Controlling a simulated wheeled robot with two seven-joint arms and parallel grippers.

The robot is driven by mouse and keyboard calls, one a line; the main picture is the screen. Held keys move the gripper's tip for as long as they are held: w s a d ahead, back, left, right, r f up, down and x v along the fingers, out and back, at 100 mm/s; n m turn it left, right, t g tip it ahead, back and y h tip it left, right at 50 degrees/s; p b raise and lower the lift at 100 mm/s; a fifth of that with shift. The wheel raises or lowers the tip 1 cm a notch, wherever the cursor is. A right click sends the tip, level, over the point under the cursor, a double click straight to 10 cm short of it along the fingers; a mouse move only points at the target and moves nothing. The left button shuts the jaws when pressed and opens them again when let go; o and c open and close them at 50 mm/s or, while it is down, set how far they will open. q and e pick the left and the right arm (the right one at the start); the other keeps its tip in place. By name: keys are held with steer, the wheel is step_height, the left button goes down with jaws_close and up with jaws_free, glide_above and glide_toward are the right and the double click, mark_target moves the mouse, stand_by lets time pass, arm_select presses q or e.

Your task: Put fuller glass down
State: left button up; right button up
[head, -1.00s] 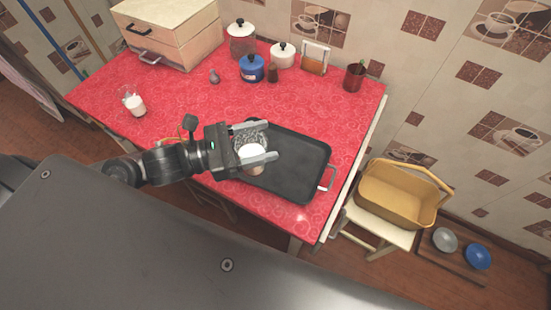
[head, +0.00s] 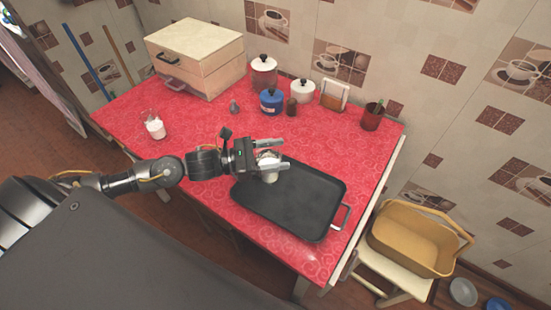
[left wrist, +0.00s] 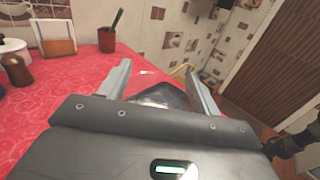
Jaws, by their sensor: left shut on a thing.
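My left gripper (head: 269,154) is shut on a glass with white contents (head: 270,175), at the back-left part of the dark tray (head: 295,210). The fingers hide part of this glass, and I cannot tell whether its base touches the tray. A second clear glass (head: 154,126) stands upright at the left of the red counter, with white liquid in its lower part and clear glass above. In the left wrist view the fingers (left wrist: 160,85) are spread around the hold, and the held glass is hard to make out. My right gripper is not seen.
A yellow basket (head: 412,240) stands right. The red counter (head: 205,125) is clear between the glasses.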

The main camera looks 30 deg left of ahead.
mark_target(277, 161)
arm_select(q)
steer(key=shift+w+a+f, duration=0.2)
steer(key=shift+w+f, duration=0.25)
steer(key=shift+f, duration=0.1)
steer(key=shift+w+f, duration=0.1)
steer(key=shift+f, duration=0.05)
steer(key=shift+w+a+f, duration=0.1)
steer(key=shift+w+f, duration=0.1)
steer(key=shift+f, duration=0.05)
step_height(277, 161, down, 2)
steer(key=shift+f+p, duration=0.15)
steer(key=shift+p, duration=0.5)
steer(key=shift+f, duration=0.35)
